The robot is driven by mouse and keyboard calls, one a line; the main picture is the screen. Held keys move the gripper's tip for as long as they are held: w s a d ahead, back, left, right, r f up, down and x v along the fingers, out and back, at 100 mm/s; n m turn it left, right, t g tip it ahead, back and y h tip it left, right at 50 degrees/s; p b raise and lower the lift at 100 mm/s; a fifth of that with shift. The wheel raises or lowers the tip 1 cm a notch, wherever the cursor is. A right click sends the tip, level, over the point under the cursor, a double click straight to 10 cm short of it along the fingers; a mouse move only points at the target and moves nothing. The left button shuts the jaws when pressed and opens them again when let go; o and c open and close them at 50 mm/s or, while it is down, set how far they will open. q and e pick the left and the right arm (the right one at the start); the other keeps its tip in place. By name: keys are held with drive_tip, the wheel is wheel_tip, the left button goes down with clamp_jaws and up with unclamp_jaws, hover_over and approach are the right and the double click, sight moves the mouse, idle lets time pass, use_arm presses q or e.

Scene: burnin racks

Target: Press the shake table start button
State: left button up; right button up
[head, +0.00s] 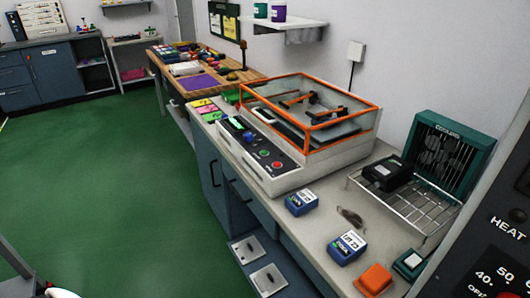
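The shake table (270,181) stands on the long bench against the wall, a pale machine with an orange-framed clear cover (312,110) that looks closed. Its dark sloped control panel (262,153) faces the aisle. Labels are too small to read, so I cannot confirm which is the start button. Neither of my grippers shows in this view, and nothing is touching the panel.
Blue-and-white boxes (301,202) and an orange block (375,279) lie on the bench right of the machine. A wire rack (412,202) holds a black unit before a green cooling fan (447,150). The green floor (110,180) is clear.

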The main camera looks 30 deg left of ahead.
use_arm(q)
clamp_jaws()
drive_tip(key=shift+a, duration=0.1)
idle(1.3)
